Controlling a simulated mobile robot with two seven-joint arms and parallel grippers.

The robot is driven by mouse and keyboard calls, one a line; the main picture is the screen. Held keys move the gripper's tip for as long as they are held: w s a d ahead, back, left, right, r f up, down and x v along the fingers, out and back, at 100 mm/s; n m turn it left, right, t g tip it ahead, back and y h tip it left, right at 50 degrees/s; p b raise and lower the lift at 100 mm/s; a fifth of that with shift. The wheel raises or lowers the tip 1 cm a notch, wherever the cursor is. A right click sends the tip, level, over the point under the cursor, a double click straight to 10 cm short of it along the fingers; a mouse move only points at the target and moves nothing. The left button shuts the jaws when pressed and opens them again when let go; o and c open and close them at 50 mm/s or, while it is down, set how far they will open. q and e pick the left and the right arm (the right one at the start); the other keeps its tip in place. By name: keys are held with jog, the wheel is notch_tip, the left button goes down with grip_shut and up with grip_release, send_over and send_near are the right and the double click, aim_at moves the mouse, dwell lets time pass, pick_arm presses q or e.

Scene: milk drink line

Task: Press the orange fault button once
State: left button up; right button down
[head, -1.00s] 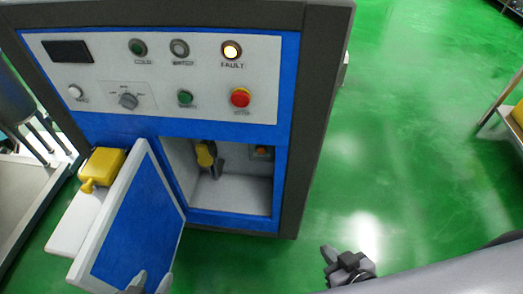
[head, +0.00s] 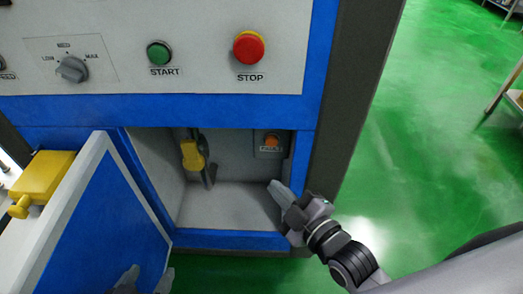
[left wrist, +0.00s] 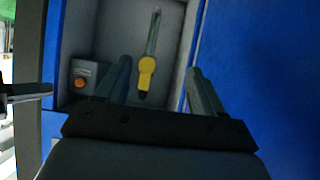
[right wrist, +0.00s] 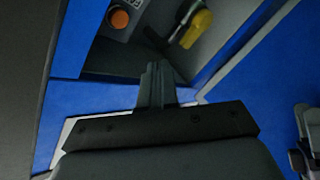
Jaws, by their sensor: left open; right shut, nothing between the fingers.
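The orange fault button (head: 271,141) sits on a small grey plate on the back wall of the open compartment, at its right side. It also shows in the left wrist view (left wrist: 80,84) and the right wrist view (right wrist: 119,18). My right gripper (head: 275,188) is shut and empty at the compartment's lower right opening, below the button and apart from it. Its closed fingers show in the right wrist view (right wrist: 158,68). My left gripper (head: 147,278) is open and empty, low in front of the open door; its spread fingers show in the left wrist view (left wrist: 160,75).
A yellow-handled lever (head: 193,155) stands in the compartment left of the button. The blue door (head: 110,235) hangs open on the left. A yellow part (head: 42,178) lies beyond the door. The panel above carries a red stop button (head: 249,47) and a green start button (head: 159,53).

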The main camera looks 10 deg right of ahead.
pick_arm(q)
jog(key=shift+w+f+b, duration=0.35)
jog(key=shift+w+f, duration=0.1)
jog(key=shift+w, duration=0.1)
pick_arm(e)
jog(key=shift+w+a+n+y, duration=0.3)
jog(key=shift+w+a+n, duration=0.2)
jog(key=shift+w, duration=0.2)
jog(key=shift+f, duration=0.1)
pick_arm(q)
jog(key=shift+w+d+r+h+b, duration=0.15)
jog(key=shift+w+d+h+b, duration=0.15)
jog(key=shift+d+h+b, duration=0.7)
pick_arm(e)
send_near(272, 142)
jog(key=w+a+f, duration=0.1)
jog(key=w+a, duration=0.3)
jog(key=shift+w+a+b, duration=0.3)
jog(key=shift+w, duration=0.05)
pick_arm(q)
jog(key=shift+a+f+y, duration=0.15)
jog(key=shift+f+y, duration=0.05)
jog(key=shift+y, duration=0.2)
pick_arm(e)
jog(key=shift+f, duration=0.1)
pick_arm(q)
jog(key=shift+r, duration=0.15)
jog(key=shift+r, duration=0.15)
pick_arm(e)
jog(key=shift+w, duration=0.15)
